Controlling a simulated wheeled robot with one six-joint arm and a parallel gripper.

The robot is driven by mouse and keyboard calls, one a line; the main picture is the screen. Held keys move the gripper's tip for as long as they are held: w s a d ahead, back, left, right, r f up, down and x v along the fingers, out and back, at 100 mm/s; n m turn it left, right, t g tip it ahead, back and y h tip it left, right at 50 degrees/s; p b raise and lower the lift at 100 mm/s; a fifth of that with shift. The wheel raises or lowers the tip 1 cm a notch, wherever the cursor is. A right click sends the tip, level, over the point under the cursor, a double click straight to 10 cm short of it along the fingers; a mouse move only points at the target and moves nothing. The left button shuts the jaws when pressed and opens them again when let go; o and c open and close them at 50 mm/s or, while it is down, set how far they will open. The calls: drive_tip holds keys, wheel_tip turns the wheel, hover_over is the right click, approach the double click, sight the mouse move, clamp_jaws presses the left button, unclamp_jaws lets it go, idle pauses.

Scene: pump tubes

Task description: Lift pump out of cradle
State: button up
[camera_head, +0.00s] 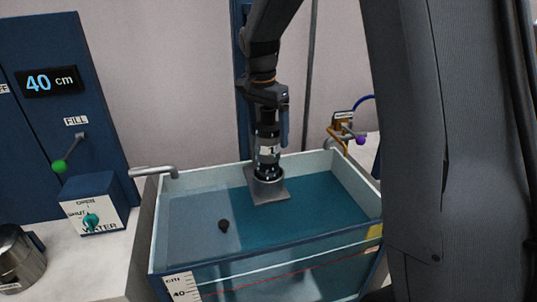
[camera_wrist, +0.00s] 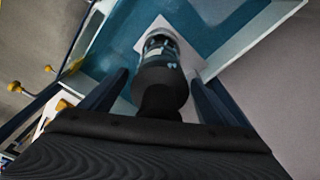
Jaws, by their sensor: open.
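The pump (camera_head: 267,150), a dark upright cylinder with a pale label reading 1, stands in the grey cradle (camera_head: 270,196) in the water tank. My gripper (camera_head: 271,115) is over the pump's upper part from above, with one finger along its right side. In the wrist view the pump (camera_wrist: 163,72) lies between the two blue fingers of my gripper (camera_wrist: 160,78). The fingers are open, with a visible gap on each side of the pump. The cradle's pale base (camera_wrist: 151,32) shows beyond the pump.
The tank (camera_head: 158,246) has pale walls, holds blue water and carries a scale on its front.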

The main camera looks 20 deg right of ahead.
drive_tip(key=shift+f, duration=0.2)
drive_tip(key=c, duration=2.1)
drive_tip(key=shift+w+r, duration=0.15)
drive_tip(key=shift+r, duration=0.05)
